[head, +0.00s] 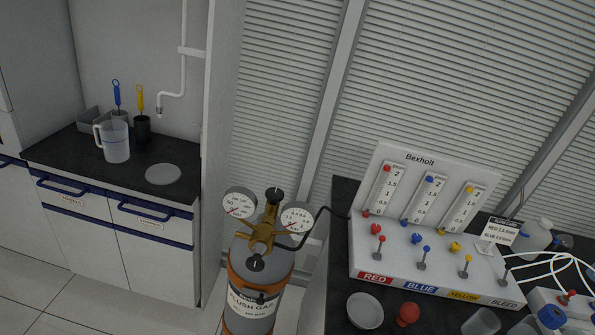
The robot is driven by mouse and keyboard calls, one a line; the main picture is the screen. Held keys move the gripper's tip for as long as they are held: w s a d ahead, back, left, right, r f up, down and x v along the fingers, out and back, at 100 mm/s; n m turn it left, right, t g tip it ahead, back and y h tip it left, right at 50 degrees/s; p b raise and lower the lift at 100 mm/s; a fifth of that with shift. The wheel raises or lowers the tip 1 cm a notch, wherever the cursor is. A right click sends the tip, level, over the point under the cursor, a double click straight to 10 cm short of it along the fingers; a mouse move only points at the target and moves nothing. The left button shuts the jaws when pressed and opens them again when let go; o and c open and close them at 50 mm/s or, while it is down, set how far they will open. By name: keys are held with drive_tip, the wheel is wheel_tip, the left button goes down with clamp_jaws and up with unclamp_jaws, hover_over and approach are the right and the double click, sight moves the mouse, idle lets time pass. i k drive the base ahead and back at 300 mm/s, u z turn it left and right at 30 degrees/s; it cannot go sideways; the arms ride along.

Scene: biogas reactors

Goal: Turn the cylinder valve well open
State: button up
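A grey gas cylinder (252,303) with an orange band and a label reading "FLUSH GAS" stands upright at the lower middle, left of the dark bench. Brass fittings (263,236) sit on its top. A black knob (274,194) tops the upright brass stem, and a second black knob (256,263) faces me lower down. I cannot tell from their look how far either is turned. Two round gauges, the left one (239,203) and the right one (297,218), flank the stem. My gripper is not in view.
A dark bench (341,296) at the right carries a white flowmeter panel (415,200) with red, blue and yellow columns. A black hose (327,212) runs from the cylinder fittings to it. A counter (75,150) with a jug (114,141) stands left. Tiled floor (40,295) is clear at lower left.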

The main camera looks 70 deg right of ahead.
sight(274, 195)
drive_tip(key=z, duration=0.25)
drive_tip(key=i, duration=0.7)
drive_tip(key=z, duration=0.35)
drive_tip(key=k, duration=0.9)
drive_tip(key=z, duration=0.2)
drive_tip(key=i, duration=0.9)
drive_tip(key=u, duration=0.05)
